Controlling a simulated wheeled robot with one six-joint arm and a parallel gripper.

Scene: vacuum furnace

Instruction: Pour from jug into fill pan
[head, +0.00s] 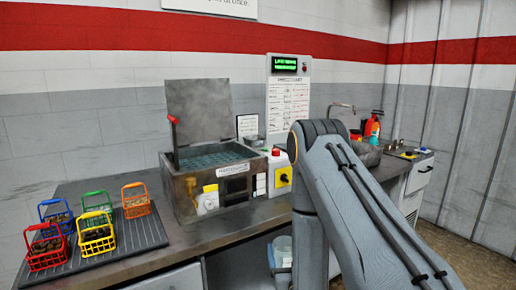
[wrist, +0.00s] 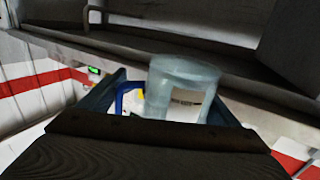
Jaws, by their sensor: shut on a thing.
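The jug (wrist: 180,88) is a pale, see-through vessel with a white label and a blue handle (wrist: 128,95). In the wrist view it sits between the fingers of my gripper (wrist: 168,104), which is shut on it, seemingly at the handle. In the head view a pale, bluish part, seemingly the jug (head: 284,250), shows low in front of the counter, partly behind my arm. My gripper is hidden there. I cannot make out the fill pan for sure in either view. The liquid level in the jug cannot be told.
A washer tank (head: 222,168) with its lid (head: 199,112) raised stands on the counter (head: 150,255). Several coloured wire baskets (head: 97,232) stand on a ribbed dark mat (head: 146,232) at left. A red spray bottle (head: 373,125) stands at the back right.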

